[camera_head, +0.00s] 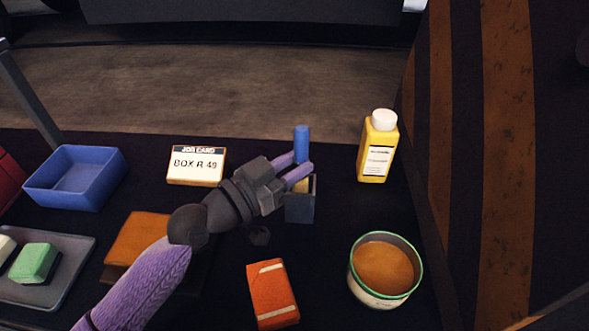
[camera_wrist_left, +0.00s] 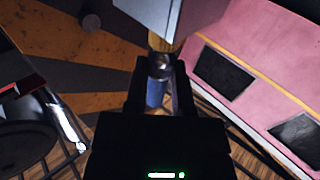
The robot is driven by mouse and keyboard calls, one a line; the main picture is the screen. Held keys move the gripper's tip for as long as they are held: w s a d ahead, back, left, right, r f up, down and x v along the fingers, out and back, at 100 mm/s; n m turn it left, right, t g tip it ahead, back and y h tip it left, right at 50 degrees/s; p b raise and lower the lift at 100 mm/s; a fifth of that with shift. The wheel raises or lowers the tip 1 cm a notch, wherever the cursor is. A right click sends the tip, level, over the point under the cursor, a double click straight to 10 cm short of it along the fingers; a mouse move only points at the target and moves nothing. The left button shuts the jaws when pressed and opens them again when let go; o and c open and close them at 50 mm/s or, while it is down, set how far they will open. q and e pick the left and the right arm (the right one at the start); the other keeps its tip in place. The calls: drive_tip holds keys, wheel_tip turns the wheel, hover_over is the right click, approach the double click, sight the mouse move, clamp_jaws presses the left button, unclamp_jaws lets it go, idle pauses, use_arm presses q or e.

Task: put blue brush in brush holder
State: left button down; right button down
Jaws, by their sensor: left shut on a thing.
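The blue brush (camera_head: 301,143) is upright, handle up and pale bristles down. My left gripper (camera_head: 301,170) is shut on it, with the blue handle standing above the purple fingers. The brush holder (camera_head: 300,209) is a small dark grey box directly below. The bristles are at its open top, and I cannot tell how far they reach inside. In the left wrist view the blue handle (camera_wrist_left: 155,93) lies between the fingers, and the bristles meet the edge of the grey holder (camera_wrist_left: 180,14). My right gripper is not in view.
A yellow bottle (camera_head: 377,148) stands right of the holder, and a round tin (camera_head: 385,272) of brown contents at front right. An orange box (camera_head: 272,294) lies in front. A job card (camera_head: 195,166), blue tray (camera_head: 74,178) and grey tray (camera_head: 62,281) are left.

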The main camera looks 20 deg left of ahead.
use_arm(q)
drive_tip(key=shift+f+b, duration=0.55)
drive_tip(key=shift+c, duration=2.3)
unclamp_jaws()
drive_tip(key=shift+r+p, duration=0.7)
drive_tip(key=shift+r, duration=0.1)
drive_tip(key=b+v, duration=0.1)
drive_tip(key=v, duration=0.6)
drive_tip(key=shift+s+b, duration=0.2)
drive_tip(key=shift+b, duration=0.1)
drive_tip(key=shift+f, duration=0.15)
